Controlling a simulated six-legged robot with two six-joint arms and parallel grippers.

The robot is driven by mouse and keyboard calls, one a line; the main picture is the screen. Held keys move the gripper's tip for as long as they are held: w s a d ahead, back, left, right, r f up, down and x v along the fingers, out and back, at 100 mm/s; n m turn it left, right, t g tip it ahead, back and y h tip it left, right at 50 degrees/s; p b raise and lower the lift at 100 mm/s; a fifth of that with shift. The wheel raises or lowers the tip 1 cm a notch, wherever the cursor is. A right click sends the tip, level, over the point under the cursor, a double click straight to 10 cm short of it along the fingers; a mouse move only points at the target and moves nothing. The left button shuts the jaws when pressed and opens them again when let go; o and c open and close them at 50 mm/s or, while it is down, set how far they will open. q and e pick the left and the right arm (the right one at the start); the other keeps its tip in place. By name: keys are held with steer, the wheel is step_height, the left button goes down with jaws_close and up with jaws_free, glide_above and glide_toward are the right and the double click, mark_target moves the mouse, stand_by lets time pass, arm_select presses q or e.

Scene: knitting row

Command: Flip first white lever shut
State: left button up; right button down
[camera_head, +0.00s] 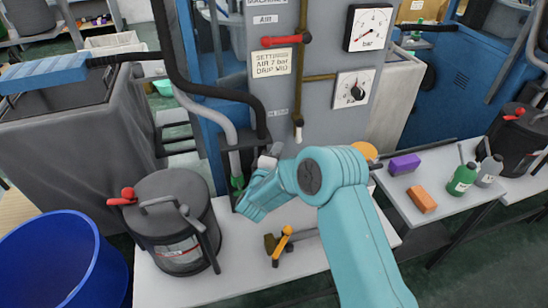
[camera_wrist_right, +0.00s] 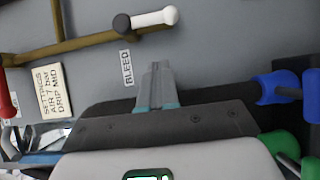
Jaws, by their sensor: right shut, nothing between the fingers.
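The white lever (camera_head: 298,130) hangs at the lower end of a brass pipe on the grey panel. In the right wrist view the white lever (camera_wrist_right: 155,19) lies in line with the pipe, beside the BLEED label, with a dark knob at its other end. My right gripper (camera_wrist_right: 157,72) is shut and empty. Its fingertips are apart from the lever, past the BLEED label in the right wrist view. In the head view the right gripper (camera_head: 268,160) is left of and below the lever, its fingertips hard to make out. My left gripper is not in view.
A red lever (camera_head: 281,41) sits higher on the pipe, near two gauges (camera_head: 368,27). Black and grey hoses pass left of the gripper. A dark pot (camera_head: 165,250) and a yellow-handled tool (camera_head: 283,240) are on the bench. Blue (camera_wrist_right: 275,87) and green handles stand right in the wrist view.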

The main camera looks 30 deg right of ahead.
mark_target(299, 132)
steer(key=w+d+p, duration=0.1)
steer(key=d, duration=0.5)
steer(key=shift+w, duration=0.4)
steer(key=shift+d, duration=0.1)
